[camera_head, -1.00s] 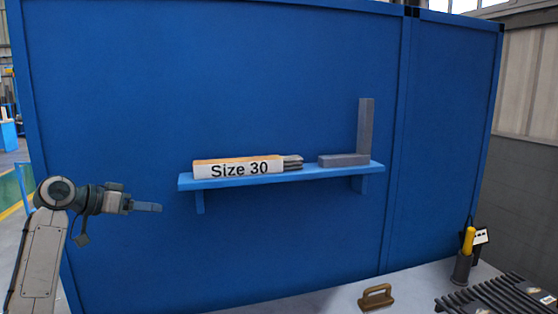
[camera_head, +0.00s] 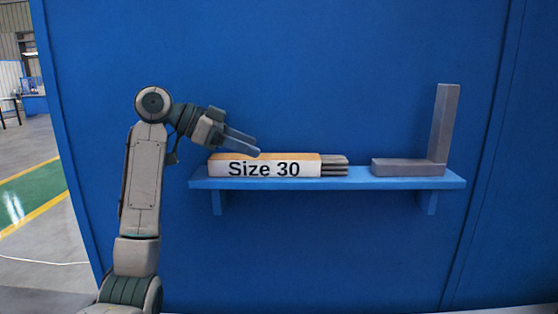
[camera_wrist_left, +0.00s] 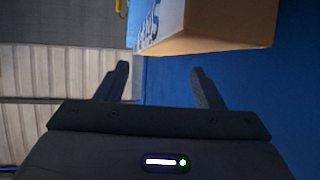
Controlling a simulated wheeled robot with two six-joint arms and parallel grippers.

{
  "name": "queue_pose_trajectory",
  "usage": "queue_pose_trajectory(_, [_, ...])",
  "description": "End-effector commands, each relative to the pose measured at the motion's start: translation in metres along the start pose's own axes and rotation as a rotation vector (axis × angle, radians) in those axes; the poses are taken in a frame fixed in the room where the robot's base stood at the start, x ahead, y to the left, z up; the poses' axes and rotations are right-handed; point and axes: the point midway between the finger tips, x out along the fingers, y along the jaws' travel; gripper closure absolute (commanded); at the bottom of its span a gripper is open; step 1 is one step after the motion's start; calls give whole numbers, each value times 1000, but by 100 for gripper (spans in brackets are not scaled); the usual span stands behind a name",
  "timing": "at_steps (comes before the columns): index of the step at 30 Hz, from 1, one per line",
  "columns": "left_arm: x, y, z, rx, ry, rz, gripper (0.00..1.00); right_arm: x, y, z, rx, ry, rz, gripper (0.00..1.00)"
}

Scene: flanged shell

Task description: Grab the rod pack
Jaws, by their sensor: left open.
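The rod pack (camera_head: 265,168) is an orange and white box labelled "Size 30", with grey rods sticking out of its right end. It lies on the blue wall shelf (camera_head: 380,182). My left gripper (camera_head: 257,146) is open and empty, just above the pack's top in the head view, pointing right and slightly down. In the left wrist view the pack's end (camera_wrist_left: 215,42) shows ahead, beyond the two spread fingers (camera_wrist_left: 160,82). I cannot tell whether a finger touches the pack. My right gripper is not in view.
A grey L-shaped metal angle (camera_head: 442,125) stands on the right part of the shelf, with bare shelf between it and the rods. A blue wall panel (camera_head: 330,60) is close behind. The floor at the left is open.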

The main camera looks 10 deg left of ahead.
Motion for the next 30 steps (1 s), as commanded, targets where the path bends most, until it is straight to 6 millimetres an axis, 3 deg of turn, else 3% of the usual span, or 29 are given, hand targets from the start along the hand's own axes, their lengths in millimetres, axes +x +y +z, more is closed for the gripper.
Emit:
queue_pose_trajectory(8, [33, 4, -2, -3, 1, 3, 38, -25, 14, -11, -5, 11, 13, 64])
queue_pose_trajectory(12, [50, 4, 0, -1, 0, 2, 38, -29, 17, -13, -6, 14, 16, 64])
queue_pose_trajectory(20, [54, 3, 2, -1, 0, -1, 38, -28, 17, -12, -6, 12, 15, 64])
queue_pose_trajectory(30, [53, 3, 2, -2, 0, -1, 100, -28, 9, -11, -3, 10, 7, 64])
